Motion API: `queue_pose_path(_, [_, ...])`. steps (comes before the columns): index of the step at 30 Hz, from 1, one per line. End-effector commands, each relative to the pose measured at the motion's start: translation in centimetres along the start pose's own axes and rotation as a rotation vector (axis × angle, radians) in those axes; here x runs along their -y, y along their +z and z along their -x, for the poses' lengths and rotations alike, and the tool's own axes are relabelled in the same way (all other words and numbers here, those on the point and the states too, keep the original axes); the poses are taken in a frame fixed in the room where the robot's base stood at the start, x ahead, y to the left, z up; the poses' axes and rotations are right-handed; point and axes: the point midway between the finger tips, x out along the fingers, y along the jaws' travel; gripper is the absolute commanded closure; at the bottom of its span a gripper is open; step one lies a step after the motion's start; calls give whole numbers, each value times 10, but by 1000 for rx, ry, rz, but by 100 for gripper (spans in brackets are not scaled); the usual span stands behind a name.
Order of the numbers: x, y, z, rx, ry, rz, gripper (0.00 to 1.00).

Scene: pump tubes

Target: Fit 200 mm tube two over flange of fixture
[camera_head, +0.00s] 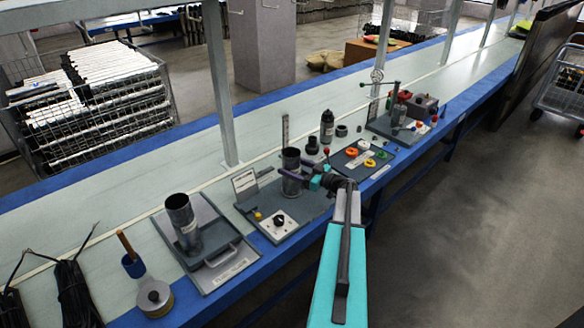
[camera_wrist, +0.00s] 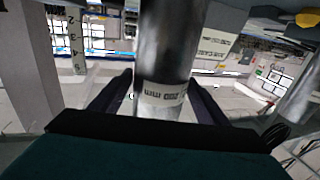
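A grey metal tube (camera_head: 291,162) stands upright at the fixture (camera_head: 262,190), a dark plate with a ruler post behind it and a knob panel in front. My gripper (camera_head: 287,176) reaches it from the right, with its dark fingers on either side of the tube. In the wrist view the tube (camera_wrist: 168,45) lies between the fingers (camera_wrist: 162,95), which look closed against it. Its pale band reads 200 mm, upside down. The tube's lower end and any flange beneath it are hidden, so I cannot tell if they touch. A second grey tube (camera_head: 183,222) stands upright in a tray (camera_head: 225,262).
A board with coloured rings (camera_head: 362,158), a dark bottle (camera_head: 327,126) and another fixture (camera_head: 400,125) stand to the right. A round tin (camera_head: 155,298), a brush (camera_head: 131,255) and black cables (camera_head: 72,290) lie at the left. A frame post (camera_head: 221,90) rises behind the fixture.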

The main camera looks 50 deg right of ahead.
Motion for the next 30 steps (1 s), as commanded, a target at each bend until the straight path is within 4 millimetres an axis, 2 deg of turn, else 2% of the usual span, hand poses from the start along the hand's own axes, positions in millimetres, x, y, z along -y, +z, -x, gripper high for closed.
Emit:
queue_pose_path(2, [0,0,0,0,0,0,19])
queue_pose_path(12, [0,2,1,3,0,0,19])
queue_pose_path(17, [0,2,9,2,1,0,19])
queue_pose_path(23, [1,2,32,2,2,0,19])
queue_pose_path(30, [0,2,70,1,3,-1,19])
